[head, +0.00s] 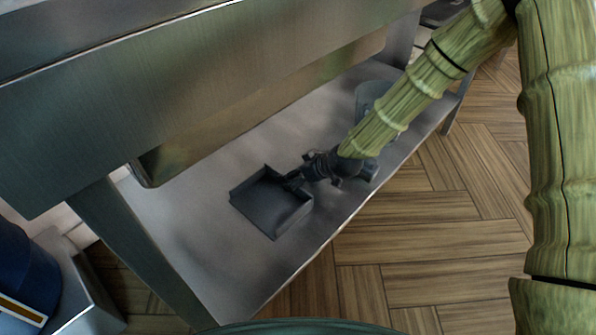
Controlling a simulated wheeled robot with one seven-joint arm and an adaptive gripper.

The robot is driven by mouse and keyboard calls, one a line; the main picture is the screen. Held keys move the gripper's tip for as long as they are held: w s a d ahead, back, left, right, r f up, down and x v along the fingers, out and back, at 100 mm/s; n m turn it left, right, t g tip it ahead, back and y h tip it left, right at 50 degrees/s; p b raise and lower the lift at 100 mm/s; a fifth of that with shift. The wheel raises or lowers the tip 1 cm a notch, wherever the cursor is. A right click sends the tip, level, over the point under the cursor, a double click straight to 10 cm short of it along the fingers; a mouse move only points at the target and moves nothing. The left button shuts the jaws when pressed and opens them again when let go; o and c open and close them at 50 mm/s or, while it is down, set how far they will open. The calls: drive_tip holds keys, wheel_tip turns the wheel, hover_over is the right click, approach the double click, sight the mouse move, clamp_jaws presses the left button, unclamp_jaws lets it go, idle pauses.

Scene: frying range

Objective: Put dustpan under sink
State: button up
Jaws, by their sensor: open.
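The dark grey dustpan (270,205) lies flat on the metal lower shelf (190,235) beneath the sink unit (200,90). Its open edge points toward the lower left and its handle side faces my gripper (296,181). My gripper is at the dustpan's right side, low over the shelf, with its fingers beside the handle. The fingers are small and dark against the dustpan, so whether they touch it is hard to tell. Most of the handle is hidden by the gripper.
A greyish round container (372,95) stands on the shelf behind my arm. A shelf leg (130,245) rises at the left. A blue object (22,270) is at the lower left. The wooden floor (430,220) at the right is clear.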

drive_tip(key=shift+r, duration=0.3)
drive_tip(key=p+v, duration=0.5)
drive_tip(key=v, duration=0.6)
drive_tip(key=shift+s+d+r+p, duration=0.2)
drive_tip(key=shift+s+d+p, duration=0.1)
drive_tip(key=shift+p, duration=0.05)
